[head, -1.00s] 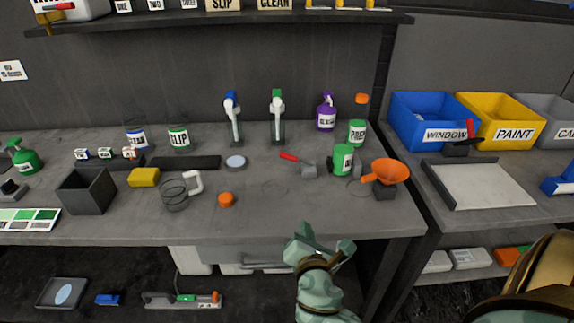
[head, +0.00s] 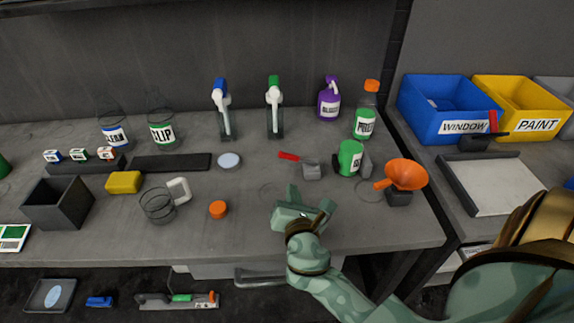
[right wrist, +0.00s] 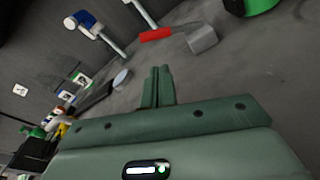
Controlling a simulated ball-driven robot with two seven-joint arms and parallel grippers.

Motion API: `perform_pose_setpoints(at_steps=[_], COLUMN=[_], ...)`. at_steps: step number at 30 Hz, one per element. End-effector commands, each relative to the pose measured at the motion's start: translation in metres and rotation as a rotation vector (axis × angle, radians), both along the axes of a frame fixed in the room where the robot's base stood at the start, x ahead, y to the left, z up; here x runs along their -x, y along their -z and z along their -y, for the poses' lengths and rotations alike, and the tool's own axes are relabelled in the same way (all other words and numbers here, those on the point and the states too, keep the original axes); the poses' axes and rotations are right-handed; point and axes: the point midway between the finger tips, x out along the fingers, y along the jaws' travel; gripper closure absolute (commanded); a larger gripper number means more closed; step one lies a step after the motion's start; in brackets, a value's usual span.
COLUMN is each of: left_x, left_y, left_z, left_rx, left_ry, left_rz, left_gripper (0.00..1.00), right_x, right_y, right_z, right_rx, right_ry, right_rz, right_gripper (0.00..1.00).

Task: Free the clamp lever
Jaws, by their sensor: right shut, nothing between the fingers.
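The clamp lever (head: 289,156) is a short red handle joined to a grey clamp block (head: 311,170) on the workbench. The green jar (head: 350,158) stands just right of the block; I cannot tell whether they touch. My right gripper (head: 293,190) is over the front of the bench, below the lever in the head view, and is apart from it. In the right wrist view its fingers (right wrist: 159,84) are together and empty. The red lever (right wrist: 156,34) and grey block (right wrist: 202,40) lie beyond the fingertips there. My left gripper is out of view.
An orange funnel (head: 405,174) stands right of the green jar. An orange cap (head: 218,209) lies left of my gripper. Spray bottles, including a purple one (head: 329,104), stand behind the lever. The bench between gripper and lever looks clear.

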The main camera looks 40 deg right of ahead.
Motion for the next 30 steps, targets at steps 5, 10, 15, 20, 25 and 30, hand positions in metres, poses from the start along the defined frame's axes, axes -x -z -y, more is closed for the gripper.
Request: perform_pose_setpoints(at_steps=[5, 10, 15, 20, 25, 30], left_x=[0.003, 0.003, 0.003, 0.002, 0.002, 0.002], left_y=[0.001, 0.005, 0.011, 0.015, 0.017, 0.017], left_z=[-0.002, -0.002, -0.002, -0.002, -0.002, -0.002], left_rx=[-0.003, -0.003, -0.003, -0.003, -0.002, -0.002], left_ry=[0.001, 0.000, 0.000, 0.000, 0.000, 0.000], left_rz=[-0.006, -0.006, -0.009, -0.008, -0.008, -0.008], left_gripper=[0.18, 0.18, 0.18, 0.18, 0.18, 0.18], right_x=[-0.006, -0.028, -0.056, -0.076, -0.086, -0.088], right_y=[0.001, 0.004, 0.010, 0.012, 0.013, 0.013], right_z=[0.003, 0.015, 0.030, 0.041, 0.046, 0.047], right_rx=[0.001, 0.001, 0.002, 0.001, 0.000, -0.001], right_ry=[0.000, 0.001, 0.002, 0.000, 0.000, 0.000], right_rz=[0.002, 0.002, 0.001, 0.000, 0.000, 0.000], right_gripper=[1.00, 1.00, 1.00, 1.00, 1.00, 1.00])
